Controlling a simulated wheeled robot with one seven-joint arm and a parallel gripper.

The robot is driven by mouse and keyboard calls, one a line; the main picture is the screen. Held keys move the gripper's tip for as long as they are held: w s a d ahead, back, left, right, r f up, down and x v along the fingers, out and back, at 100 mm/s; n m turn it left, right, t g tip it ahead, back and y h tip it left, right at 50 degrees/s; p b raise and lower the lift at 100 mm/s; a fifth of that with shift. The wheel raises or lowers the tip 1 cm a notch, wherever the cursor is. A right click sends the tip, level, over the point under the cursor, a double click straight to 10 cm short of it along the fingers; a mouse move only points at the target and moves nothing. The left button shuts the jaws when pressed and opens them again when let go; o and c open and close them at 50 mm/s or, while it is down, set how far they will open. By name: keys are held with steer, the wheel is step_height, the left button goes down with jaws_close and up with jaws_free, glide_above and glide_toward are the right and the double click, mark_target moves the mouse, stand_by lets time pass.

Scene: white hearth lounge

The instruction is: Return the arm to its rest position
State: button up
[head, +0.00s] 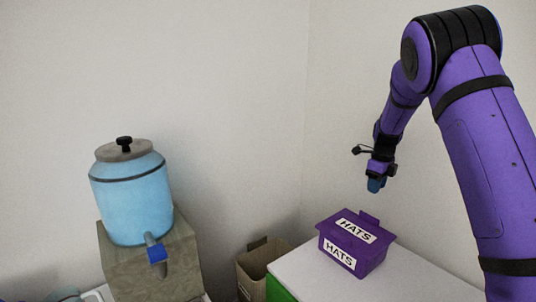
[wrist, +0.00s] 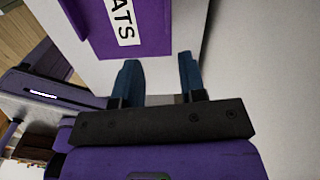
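My purple arm reaches in from the right in the head view, bent at a black-banded joint and pointing downward. My gripper (head: 376,184) hangs in the air above and slightly right of a purple box labelled HATS (head: 352,246). In the wrist view my gripper (wrist: 160,75) has its two blue fingers spread apart with nothing between them. The HATS box (wrist: 155,30) lies ahead of the fingertips there, apart from them and cut off by the top edge. Its lid looks closed in the head view.
The box stands on a white-topped surface (head: 300,279). A blue dispenser with a tap (head: 132,198) stands on a stone-like block (head: 180,270) at left. A tan bin (head: 251,270) sits between them. Pale walls rise behind; the air around my gripper is clear.

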steer(key=s+a+r+n+t+y, duration=0.1)
steer(key=s+a+r+n, duration=0.2)
steer(key=s+r+n, duration=0.55)
steer(key=s+a+r+n+t, duration=0.15)
steer(key=s+r+n, duration=0.35)
steer(key=s+r, duration=0.65)
steer(key=s+a+n+t, duration=0.1)
steer(key=s+a+n, duration=0.1)
steer(key=s+n, duration=0.5)
steer(key=s+a+n+t+h, duration=0.1)
steer(key=s+n, duration=0.6)
steer(key=s, duration=0.9)
steer(key=shift+s+a+r, duration=0.25)
steer(key=shift+s+a, duration=0.1)
steer(key=shift+a, duration=0.5)
steer(key=shift+n+t, duration=0.25)
